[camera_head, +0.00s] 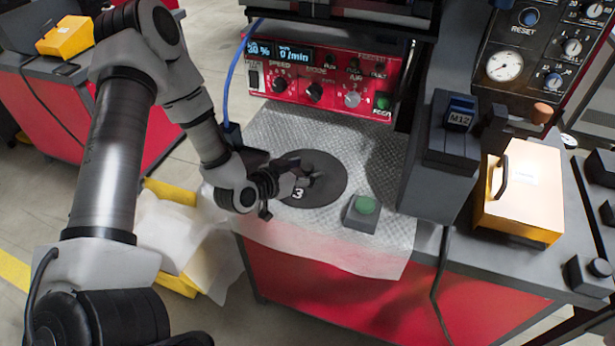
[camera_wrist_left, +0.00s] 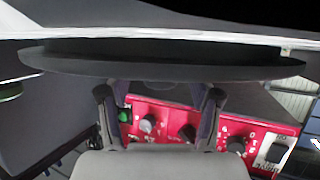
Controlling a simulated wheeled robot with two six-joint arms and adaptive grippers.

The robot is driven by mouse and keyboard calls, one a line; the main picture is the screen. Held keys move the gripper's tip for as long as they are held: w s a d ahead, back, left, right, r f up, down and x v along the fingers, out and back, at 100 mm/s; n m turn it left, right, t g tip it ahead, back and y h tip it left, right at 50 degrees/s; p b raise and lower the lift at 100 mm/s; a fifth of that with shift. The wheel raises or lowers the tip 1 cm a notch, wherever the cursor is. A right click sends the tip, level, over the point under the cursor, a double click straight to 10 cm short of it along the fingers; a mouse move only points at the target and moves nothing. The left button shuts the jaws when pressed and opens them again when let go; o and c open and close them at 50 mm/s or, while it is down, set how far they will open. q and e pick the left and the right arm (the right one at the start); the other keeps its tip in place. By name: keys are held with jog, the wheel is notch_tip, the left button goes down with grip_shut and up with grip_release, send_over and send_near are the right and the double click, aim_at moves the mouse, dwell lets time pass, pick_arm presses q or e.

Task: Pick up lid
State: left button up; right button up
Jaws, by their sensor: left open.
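The lid is a dark round disc (camera_head: 328,187) marked "3", lying on the grey mat on the red bench in the head view. A dark raised part, perhaps its handle, shows near its middle. My left gripper (camera_head: 287,181) reaches in low from the left and covers part of the lid's left side. In the left wrist view the lid's dark rim (camera_wrist_left: 230,68) crosses the top, and the two fingers of my left gripper (camera_wrist_left: 158,95) are spread apart close to it. Whether they touch it, I cannot tell. My right gripper is not in view.
A red control panel (camera_head: 322,87) stands behind the mat (camera_head: 380,150). A green button box (camera_head: 361,212) sits to the lid's right. Farther right are a dark grey block (camera_head: 437,165) and an orange box (camera_head: 522,190) with a handle. A yellow bin (camera_head: 176,281) stands on the floor.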

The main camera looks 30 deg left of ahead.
pick_arm(q)
grip_shut()
